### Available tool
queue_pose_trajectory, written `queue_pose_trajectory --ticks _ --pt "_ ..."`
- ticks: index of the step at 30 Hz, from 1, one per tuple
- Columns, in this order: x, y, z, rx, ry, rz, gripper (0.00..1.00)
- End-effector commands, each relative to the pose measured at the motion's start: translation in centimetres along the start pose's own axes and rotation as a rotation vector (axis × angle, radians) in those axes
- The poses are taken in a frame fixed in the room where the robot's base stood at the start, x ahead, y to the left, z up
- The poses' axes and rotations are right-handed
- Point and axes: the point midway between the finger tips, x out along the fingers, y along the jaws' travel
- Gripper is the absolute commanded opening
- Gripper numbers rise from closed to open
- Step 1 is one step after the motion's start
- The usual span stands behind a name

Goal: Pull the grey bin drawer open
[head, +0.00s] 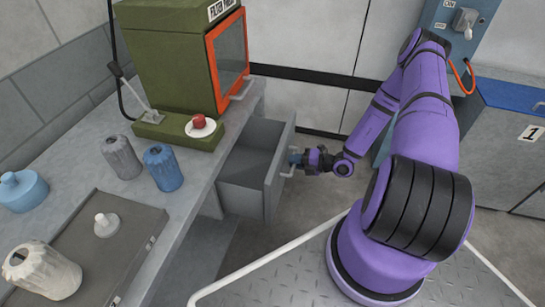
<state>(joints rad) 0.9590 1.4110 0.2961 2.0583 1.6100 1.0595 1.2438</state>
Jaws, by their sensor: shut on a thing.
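The grey bin drawer (251,181) is under the workbench, below the green machine, and stands pulled out from the bench front. Its inside shows and looks empty. A pale handle (288,172) sits on the drawer's front panel, facing my arm. My gripper (296,159) is at this handle and shut on it. My arm reaches in from the right. The fingertips are small in the head view, and the gripper partly hides the handle.
The workbench (195,185) holds a green machine (170,60) with an orange-framed door, a red button (199,121), grey and blue filters (163,167) and a tray (130,240). A blue-topped cabinet (500,140) stands right. Open floor lies below the drawer.

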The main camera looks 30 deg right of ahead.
Motion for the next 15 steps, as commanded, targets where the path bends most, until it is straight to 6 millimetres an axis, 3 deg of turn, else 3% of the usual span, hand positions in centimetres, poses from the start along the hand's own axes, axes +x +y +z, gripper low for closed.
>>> queue_pose_trajectory --ticks 1,6,15 --pt "-1.5 -0.3 0.0 0.001 -0.003 -0.003 0.0" --pt "-5.2 -1.1 0.0 0.001 -0.002 -0.003 0.0" --pt "-8.3 -1.8 0.0 0.001 0.001 -0.001 0.0"
